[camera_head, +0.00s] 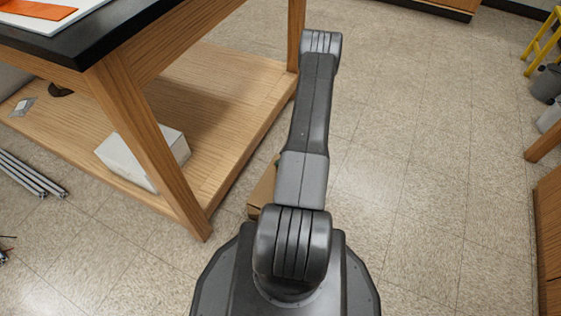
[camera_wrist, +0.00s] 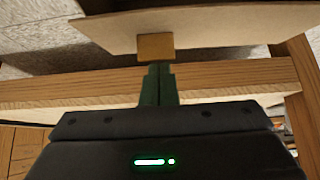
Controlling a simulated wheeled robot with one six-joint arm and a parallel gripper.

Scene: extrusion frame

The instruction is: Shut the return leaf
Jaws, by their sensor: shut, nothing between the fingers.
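In the wrist view, my gripper (camera_wrist: 159,70) shows as two dark green fingers pressed together, with nothing between them. A small tan block (camera_wrist: 155,47) is just beyond the fingertips, at the lower edge of a pale board (camera_wrist: 190,28). The board may be the return leaf, but I cannot tell for certain. I also cannot tell whether the fingertips touch the block. A wooden rail (camera_wrist: 230,78) runs across behind the fingers. In the head view, my arm hides the gripper, and no leaf can be clearly made out.
A wooden bench (camera_head: 133,125) with a black top (camera_head: 105,35) stands at left. Its low shelf (camera_head: 235,90) holds a white box (camera_head: 145,158). A tan cardboard-like piece (camera_head: 262,190) is partly hidden by my arm. Metal bars (camera_head: 30,172) lie far left.

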